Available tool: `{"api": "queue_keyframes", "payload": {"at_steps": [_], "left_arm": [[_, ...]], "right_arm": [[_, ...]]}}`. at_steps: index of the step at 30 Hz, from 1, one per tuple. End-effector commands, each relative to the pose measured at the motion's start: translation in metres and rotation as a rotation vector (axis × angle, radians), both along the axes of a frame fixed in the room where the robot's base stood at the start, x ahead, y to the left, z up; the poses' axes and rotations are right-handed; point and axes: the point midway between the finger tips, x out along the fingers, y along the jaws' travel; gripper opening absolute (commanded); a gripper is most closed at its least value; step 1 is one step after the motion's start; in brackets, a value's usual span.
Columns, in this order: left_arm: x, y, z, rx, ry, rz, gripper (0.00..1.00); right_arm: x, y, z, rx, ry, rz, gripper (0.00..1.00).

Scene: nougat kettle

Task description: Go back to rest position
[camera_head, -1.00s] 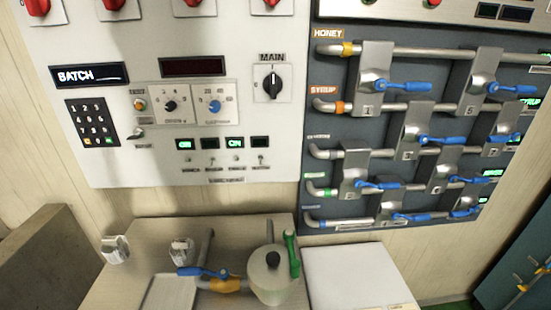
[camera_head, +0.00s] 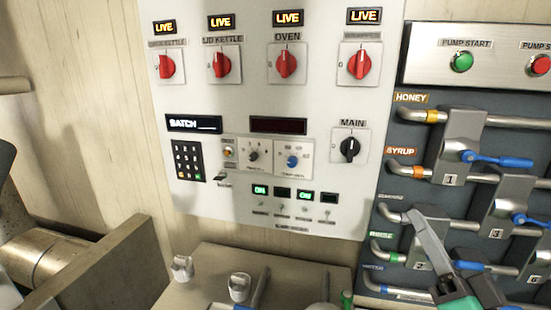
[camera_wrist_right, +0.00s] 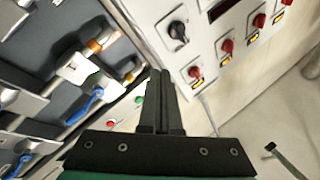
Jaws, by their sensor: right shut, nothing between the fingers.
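My right gripper (camera_head: 414,216) is in the lower right of the head view, in front of the valve panel. Its grey fingers point up and left, with green parts behind them at the bottom edge. In the right wrist view its dark fingers (camera_wrist_right: 160,74) lie together, shut with nothing between them. It overlaps the pipes near the RINSE label, and I cannot tell how far in front of them it is. My left gripper is not in view.
The white control panel (camera_head: 230,150) has red knobs and a black MAIN knob (camera_head: 349,149). The valve panel (camera_head: 420,130) at right has protruding pipes and blue levers (camera_head: 497,159). A bench (camera_head: 205,268) with white cups stands below. A brown partition (camera_head: 105,272) stands at lower left.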

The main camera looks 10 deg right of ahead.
Motion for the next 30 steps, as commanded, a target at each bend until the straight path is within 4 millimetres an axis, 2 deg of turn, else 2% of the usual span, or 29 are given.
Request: {"api": "queue_keyframes", "payload": {"at_steps": [1, 3, 5, 6, 8, 9, 12, 24, 27, 30], "left_arm": [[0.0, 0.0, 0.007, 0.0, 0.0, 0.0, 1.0], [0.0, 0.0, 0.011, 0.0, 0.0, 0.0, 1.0], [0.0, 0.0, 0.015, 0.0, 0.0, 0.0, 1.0], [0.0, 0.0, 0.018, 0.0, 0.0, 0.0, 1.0], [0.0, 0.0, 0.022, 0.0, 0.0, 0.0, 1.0], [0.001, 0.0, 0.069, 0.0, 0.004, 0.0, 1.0], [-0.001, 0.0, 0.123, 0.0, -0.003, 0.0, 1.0], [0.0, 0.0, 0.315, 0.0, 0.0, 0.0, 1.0], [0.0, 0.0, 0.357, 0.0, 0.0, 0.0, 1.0], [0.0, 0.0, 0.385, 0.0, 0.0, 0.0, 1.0]], "right_arm": [[-0.015, 0.022, 0.045, -0.102, -0.083, -0.016, 0.0], [-0.042, 0.048, 0.096, -0.241, -0.195, -0.066, 0.0], [-0.071, 0.068, 0.137, -0.348, -0.296, -0.122, 0.0], [-0.093, 0.08, 0.163, -0.411, -0.365, -0.169, 0.0], [-0.13, 0.095, 0.199, -0.491, -0.467, -0.251, 0.0], [-0.119, 0.089, 0.238, -0.489, -0.434, -0.245, 0.0], [-0.117, 0.089, 0.288, -0.488, -0.428, -0.243, 0.0], [-0.116, 0.088, 0.48, -0.486, -0.425, -0.241, 0.0], [-0.115, 0.088, 0.521, -0.486, -0.425, -0.241, 0.0], [-0.115, 0.088, 0.549, -0.487, -0.424, -0.24, 0.0]]}}
